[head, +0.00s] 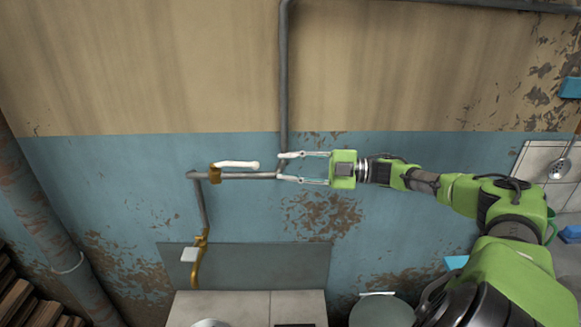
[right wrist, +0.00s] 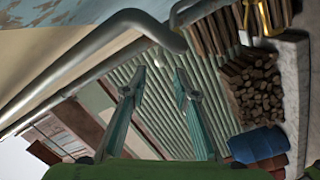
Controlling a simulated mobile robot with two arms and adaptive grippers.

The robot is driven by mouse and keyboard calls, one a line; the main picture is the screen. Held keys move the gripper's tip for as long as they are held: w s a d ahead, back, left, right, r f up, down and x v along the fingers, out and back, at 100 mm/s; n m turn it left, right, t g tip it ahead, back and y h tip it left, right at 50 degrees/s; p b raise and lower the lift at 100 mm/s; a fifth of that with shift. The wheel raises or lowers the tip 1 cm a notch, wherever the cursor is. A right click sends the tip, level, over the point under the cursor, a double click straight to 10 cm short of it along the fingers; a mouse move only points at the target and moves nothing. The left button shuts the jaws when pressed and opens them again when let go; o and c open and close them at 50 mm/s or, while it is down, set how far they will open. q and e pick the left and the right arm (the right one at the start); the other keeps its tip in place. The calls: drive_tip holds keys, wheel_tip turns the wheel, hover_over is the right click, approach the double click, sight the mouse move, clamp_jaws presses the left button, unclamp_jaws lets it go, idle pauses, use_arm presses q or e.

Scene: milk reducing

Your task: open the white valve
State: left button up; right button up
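The white valve handle (head: 240,164) is a long white lever in the head view. It points right from a brown valve body (head: 214,174) and lies just above, and roughly parallel to, the grey horizontal pipe (head: 250,176) on the wall. My right gripper (head: 281,167) is open and empty, to the right of the lever's free end. Its two fingers point left, one above and one below the lever's level, and a gap shows between them and the lever. In the right wrist view the gripper (right wrist: 160,80) also shows open. My left gripper is not in view.
A grey vertical pipe (head: 284,80) runs up the wall by my right fingertips. A yellow fitting (head: 199,262) hangs below the pipe, with a white plate (head: 190,254) beside it. A tiled counter (head: 245,305) is below. Stacked wood (right wrist: 255,90) shows in the wrist view.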

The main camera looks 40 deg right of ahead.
drive_tip(key=shift+s+d, duration=0.15)
drive_tip(key=shift+f, duration=0.15)
drive_tip(key=c, duration=0.6)
drive_tip(key=shift+n, duration=0.5)
drive_tip(key=a+f, duration=0.2)
drive_tip(key=a, duration=0.1)
drive_tip(key=a+f, duration=0.3)
drive_tip(key=a, duration=0.1)
drive_tip(key=a+f, duration=0.2)
drive_tip(key=a, duration=0.2)
drive_tip(key=shift+w+f, duration=0.2)
drive_tip(key=shift+w, duration=0.15)
clamp_jaws()
drive_tip(key=s+a+t+h, duration=0.2)
drive_tip(key=a+t+h, duration=0.2)
drive_tip(key=a, duration=0.7)
drive_tip(key=s+d+r+m+t+h+b, duration=0.1)
drive_tip(key=s+d+r+m+t+h, duration=0.1)
drive_tip(key=s+d+r+h, duration=0.5)
drive_tip(key=h+p, duration=0.2)
drive_tip(key=p, duration=0.1)
approach(238, 166)
drive_tip(key=w+a, duration=0.3)
drive_tip(key=w, duration=0.1)
drive_tip(key=shift+w+d+r+p, duration=0.2)
drive_tip(key=shift+w+d+p, duration=0.2)
drive_tip(key=shift+d, duration=0.4)
drive_tip(key=shift+w+d+r+p, duration=0.2)
drive_tip(key=shift+w+d+p, duration=0.1)
drive_tip(key=shift+w+d, duration=0.4)
